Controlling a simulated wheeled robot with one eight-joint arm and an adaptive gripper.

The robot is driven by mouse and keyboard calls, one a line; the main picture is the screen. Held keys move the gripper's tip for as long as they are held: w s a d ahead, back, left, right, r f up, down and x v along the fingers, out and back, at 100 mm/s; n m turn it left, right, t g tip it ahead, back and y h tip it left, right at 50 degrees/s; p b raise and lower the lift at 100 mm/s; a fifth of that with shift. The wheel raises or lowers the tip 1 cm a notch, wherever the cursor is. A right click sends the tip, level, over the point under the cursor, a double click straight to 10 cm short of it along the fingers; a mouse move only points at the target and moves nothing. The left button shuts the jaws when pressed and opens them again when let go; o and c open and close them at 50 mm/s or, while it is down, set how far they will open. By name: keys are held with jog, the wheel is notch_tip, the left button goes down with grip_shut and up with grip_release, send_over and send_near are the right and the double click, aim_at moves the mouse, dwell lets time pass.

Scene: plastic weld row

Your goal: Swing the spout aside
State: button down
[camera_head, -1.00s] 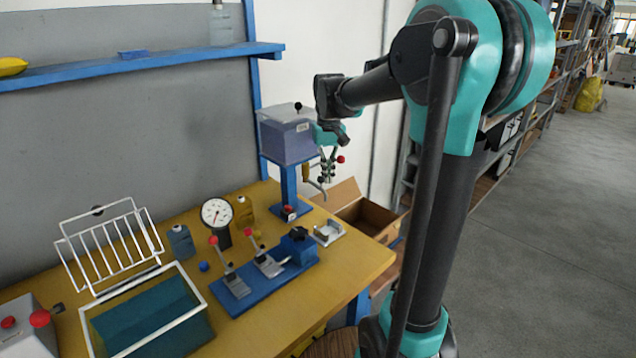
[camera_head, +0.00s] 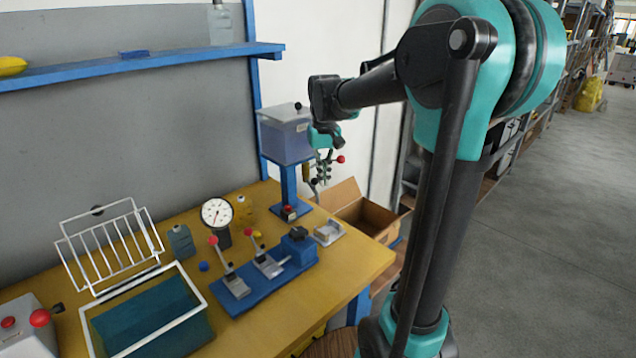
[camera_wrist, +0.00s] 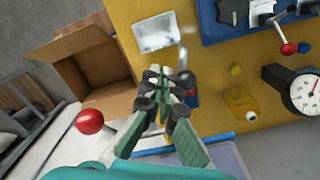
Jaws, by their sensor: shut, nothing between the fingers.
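The dispenser (camera_head: 287,140) is a grey-blue box on a blue post at the back of the bench. Its spout (camera_head: 314,187) is a thin, curved metal tube below the box's right side. In the wrist view the spout (camera_wrist: 183,60) shows just beyond and right of my fingertips. My gripper (camera_head: 323,178) is shut and empty, pointing down beside the spout. Its fingers (camera_wrist: 160,78) are together in the wrist view. I cannot tell whether they touch the spout. A red-knobbed lever (camera_head: 340,159) sticks out to the right, close behind the fingers.
An open cardboard box (camera_head: 365,215) stands beyond the bench's right end. A small white tray (camera_head: 328,233) and a blue clamp fixture (camera_head: 262,280) lie on the yellow bench (camera_head: 345,275). A dial gauge (camera_wrist: 305,92) stands near the dispenser.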

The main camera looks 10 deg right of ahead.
aim_at(313, 179)
jog(key=shift+a, duration=0.1)
jog(key=shift+s+a, duration=0.3)
jog(key=shift+a, duration=0.1)
dwell(0.4)
jog(key=shift+s+a, duration=0.2)
jog(key=shift+a, duration=0.3)
jog(key=shift+s+a, duration=0.15)
jog(key=shift+a, duration=0.5)
